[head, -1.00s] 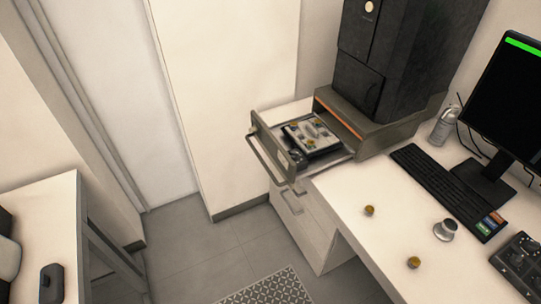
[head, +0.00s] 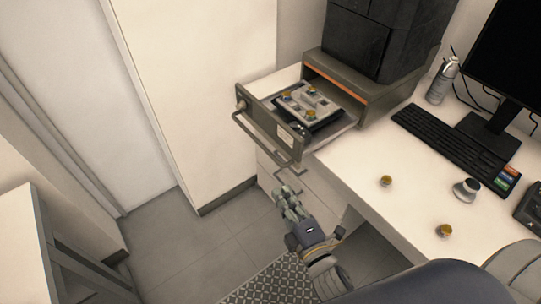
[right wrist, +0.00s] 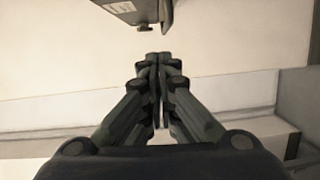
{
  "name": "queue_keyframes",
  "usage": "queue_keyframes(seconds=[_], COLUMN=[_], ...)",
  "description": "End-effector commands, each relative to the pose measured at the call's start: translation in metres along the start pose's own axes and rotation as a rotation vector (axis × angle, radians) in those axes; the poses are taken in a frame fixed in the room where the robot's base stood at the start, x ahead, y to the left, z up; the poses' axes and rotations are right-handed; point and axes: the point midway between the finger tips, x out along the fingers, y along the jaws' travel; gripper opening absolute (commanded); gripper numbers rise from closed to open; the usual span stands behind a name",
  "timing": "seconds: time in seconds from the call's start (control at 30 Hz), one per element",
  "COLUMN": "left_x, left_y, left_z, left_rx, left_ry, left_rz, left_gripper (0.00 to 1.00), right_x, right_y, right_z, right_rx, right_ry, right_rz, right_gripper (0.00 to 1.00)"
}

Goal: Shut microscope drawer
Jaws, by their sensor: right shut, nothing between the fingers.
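The microscope drawer (head: 270,128) stands pulled out to the left from the base (head: 375,98) of the dark microscope (head: 380,40). It has a bar handle on its front, and a tray with small brass-coloured pieces (head: 308,102) lies inside. My right gripper (head: 284,191) is shut and empty, below and in front of the drawer front, apart from it. In the right wrist view the shut fingers (right wrist: 160,58) point toward a dark edge with a label (right wrist: 130,10), probably the drawer front. My left gripper is not in view.
The white desk (head: 400,200) holds a keyboard (head: 450,143), a monitor, a spray bottle (head: 442,82), a metal knob-like piece (head: 466,190) and small brass pieces (head: 444,230). A lower cabinet with a handle is under the drawer. Open floor (head: 190,250) lies to the left.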

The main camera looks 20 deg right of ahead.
Motion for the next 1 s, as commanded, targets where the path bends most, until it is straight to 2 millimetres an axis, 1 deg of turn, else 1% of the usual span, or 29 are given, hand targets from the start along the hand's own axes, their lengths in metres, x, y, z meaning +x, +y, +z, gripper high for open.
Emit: queue_keyframes(seconds=[0.03,0.1,0.17,0.27,0.43,0.77,0.9,1.0], left_x=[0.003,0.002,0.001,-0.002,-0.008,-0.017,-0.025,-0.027], left_y=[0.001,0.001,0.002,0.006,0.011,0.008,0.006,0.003], left_z=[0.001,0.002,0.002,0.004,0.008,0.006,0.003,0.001], left_rx=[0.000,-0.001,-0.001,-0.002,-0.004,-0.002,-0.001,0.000], left_ry=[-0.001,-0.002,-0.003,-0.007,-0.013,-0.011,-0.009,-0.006], left_rz=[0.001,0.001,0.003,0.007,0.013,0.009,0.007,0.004], left_gripper=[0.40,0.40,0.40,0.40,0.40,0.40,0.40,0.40], right_x=[-0.001,0.001,0.003,0.013,0.041,0.100,0.105,0.108], right_y=[0.007,0.014,0.017,0.018,0.020,0.021,0.022,0.022], right_z=[0.001,0.002,0.002,0.001,0.001,0.001,0.023,0.033], right_rx=[-0.024,-0.042,-0.048,-0.047,-0.046,-0.044,-0.048,-0.046], right_ry=[-0.002,-0.002,-0.002,-0.001,-0.001,-0.001,-0.002,-0.001], right_rz=[0.017,0.032,0.036,0.038,0.038,0.036,0.033,0.033], right_gripper=[0.00,0.00,0.00,0.00,0.00,0.00,0.00,0.00])
